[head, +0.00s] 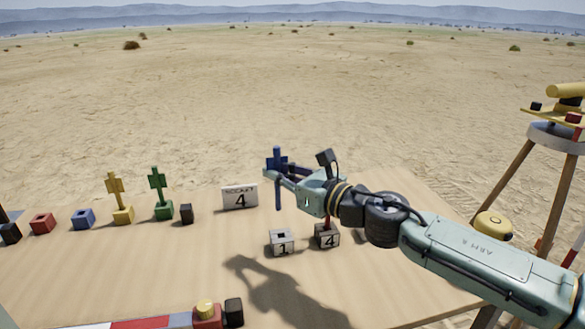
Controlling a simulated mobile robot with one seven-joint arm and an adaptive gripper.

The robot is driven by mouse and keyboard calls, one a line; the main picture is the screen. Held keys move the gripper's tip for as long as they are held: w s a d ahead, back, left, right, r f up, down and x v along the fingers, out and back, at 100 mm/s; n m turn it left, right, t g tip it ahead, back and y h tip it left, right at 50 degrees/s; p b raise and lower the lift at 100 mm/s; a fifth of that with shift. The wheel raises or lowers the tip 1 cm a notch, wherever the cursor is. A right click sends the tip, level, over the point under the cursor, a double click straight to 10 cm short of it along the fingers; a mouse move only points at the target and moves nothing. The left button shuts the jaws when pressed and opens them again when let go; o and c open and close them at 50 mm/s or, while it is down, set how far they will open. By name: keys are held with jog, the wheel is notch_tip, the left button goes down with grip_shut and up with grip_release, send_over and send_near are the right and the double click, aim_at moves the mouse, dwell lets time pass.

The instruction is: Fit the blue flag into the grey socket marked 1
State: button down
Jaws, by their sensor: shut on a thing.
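My gripper (281,173) is shut on the blue flag (276,156) and holds it upright above the table. The flag's stem hangs down below the fingers, in the air. The grey socket marked 1 (281,247) stands on the table below, nearer to me than the flag's stem appears, with its dark square opening facing up and empty. The grey socket marked 4 (327,240) stands just right of it. A red piece shows at its top, partly hidden behind my gripper and arm.
Yellow (116,190) and green (159,185) flags stand in matching blocks at left. Red (43,223) and blue (84,219) blocks stand beside them. A sign marked 4 (240,197) stands behind. A striped bar (140,323) lies at front. A yellow instrument on a tripod (555,131) stands right.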

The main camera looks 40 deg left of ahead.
aim_at(280, 197)
jog(key=shift+w+d+r, duration=0.1)
jog(key=shift+w+d, duration=0.05)
jog(key=shift+d, duration=0.1)
jog(key=shift+b, duration=0.4)
notch_tip(280, 197, down, 6)
jog(key=b, duration=0.5)
jog(key=shift+r+b, duration=0.1)
jog(key=shift+b, duration=0.7)
dwell(1.8)
jog(key=shift+f+b, duration=2.15)
jog(key=shift+f, duration=0.15)
jog(key=c, duration=2.2)
grip_release()
jog(key=o, duration=0.6)
jog(key=shift+c, duration=0.2)
